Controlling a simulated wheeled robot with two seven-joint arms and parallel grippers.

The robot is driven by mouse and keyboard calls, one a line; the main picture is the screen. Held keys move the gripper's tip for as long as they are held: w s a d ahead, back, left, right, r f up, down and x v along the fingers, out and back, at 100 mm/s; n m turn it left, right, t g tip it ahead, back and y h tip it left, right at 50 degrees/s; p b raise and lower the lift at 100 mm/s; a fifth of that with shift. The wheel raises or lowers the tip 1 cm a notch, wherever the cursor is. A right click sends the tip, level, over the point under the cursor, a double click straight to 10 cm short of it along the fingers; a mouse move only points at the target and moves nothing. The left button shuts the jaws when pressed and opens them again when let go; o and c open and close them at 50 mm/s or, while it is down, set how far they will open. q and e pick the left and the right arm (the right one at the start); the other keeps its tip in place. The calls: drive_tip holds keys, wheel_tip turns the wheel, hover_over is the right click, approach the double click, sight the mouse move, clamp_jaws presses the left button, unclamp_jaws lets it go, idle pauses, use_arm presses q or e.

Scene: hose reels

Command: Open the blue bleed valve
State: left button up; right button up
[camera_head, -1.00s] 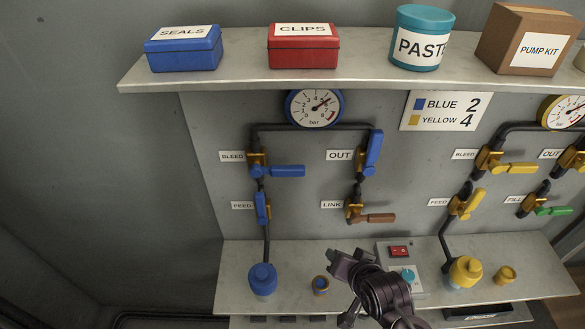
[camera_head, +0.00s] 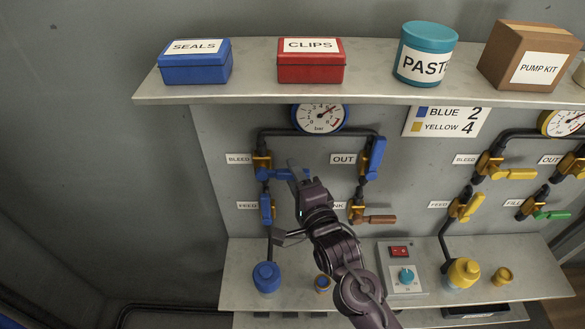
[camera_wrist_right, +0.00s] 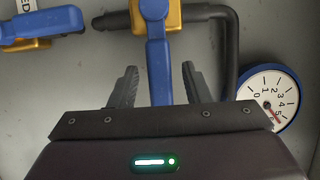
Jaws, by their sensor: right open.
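The blue bleed valve is at the upper left of the panel, beside the BLEED label (camera_head: 239,159). Its blue lever (camera_head: 272,174) points sideways to the right from a brass body (camera_head: 262,160). My right gripper (camera_head: 298,172) is at the lever's free end and hides part of it. In the right wrist view the lever (camera_wrist_right: 158,55) runs between the two spread fingers of the gripper (camera_wrist_right: 160,85), with gaps on both sides. The gripper is open. My left gripper is out of view.
The blue OUT lever (camera_head: 375,158) stands upright to the right, and the blue FEED lever (camera_head: 266,208) is below. A blue-rimmed gauge (camera_head: 320,117) sits above. My right arm partly covers the LINK label. A shelf (camera_head: 380,92) with boxes overhangs the panel.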

drive_tip(key=shift+w+a, duration=0.2)
drive_tip(key=shift+w, duration=0.4)
clamp_jaws()
